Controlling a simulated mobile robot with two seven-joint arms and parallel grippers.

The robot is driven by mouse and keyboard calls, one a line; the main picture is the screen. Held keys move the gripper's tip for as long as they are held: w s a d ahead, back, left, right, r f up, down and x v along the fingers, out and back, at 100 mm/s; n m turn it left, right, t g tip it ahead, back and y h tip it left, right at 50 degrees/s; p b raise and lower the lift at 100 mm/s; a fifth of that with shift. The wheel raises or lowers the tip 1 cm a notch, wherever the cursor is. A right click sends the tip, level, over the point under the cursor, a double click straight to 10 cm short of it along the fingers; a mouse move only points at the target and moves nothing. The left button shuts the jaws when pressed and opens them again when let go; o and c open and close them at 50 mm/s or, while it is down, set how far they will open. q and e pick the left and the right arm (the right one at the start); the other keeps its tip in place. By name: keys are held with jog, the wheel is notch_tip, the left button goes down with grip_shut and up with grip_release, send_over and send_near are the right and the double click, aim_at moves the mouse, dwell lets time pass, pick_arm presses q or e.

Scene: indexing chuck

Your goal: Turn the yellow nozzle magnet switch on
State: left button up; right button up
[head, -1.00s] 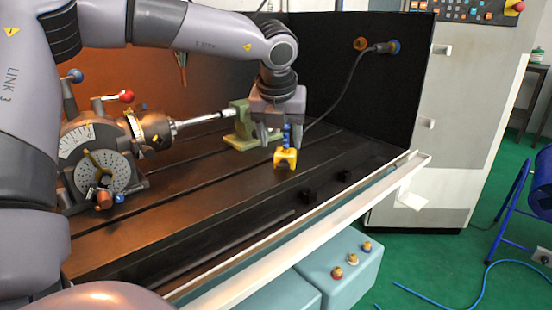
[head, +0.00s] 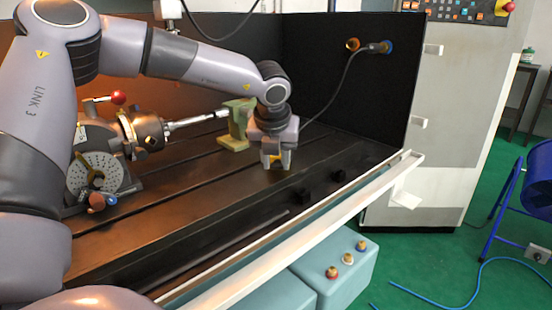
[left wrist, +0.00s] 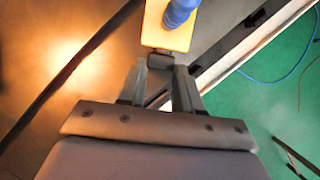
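The yellow nozzle magnet (left wrist: 168,28) is at the top of the left wrist view, with its blue nozzle (left wrist: 180,12) above it. A small dark switch (left wrist: 160,62) sticks out from its near side. My right gripper is out of view.
A dividing head with chuck (head: 148,131) stands at the left, and a green tailstock (head: 236,126) stands behind my gripper. Black blocks (head: 309,193) sit on the dark table (head: 190,200) towards its pale front rail (head: 300,238). A cable crosses the black back wall.

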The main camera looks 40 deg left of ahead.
pick_arm(q)
jog(key=shift+c, duration=0.7)
jog(key=shift+w+d+f+g+y+b, duration=0.25)
jog(key=shift+y+b, duration=0.25)
jog(key=shift+b, duration=0.4)
jog(key=shift+d+m+g+y+b, duration=0.1)
jog(key=shift+m+g+y+b, duration=0.3)
jog(key=shift+y+b, duration=0.3)
jog(key=shift+g, duration=0.25)
jog(key=shift+w+d+r+y, duration=0.1)
jog(key=shift+r+y, duration=0.05)
jog(key=shift+y, duration=0.35)
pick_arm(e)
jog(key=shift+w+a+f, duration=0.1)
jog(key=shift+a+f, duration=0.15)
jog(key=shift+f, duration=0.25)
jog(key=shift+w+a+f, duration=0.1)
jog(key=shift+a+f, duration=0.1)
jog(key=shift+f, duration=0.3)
pick_arm(q)
jog(key=o, duration=1.1)
jog(key=shift+c, duration=0.2)
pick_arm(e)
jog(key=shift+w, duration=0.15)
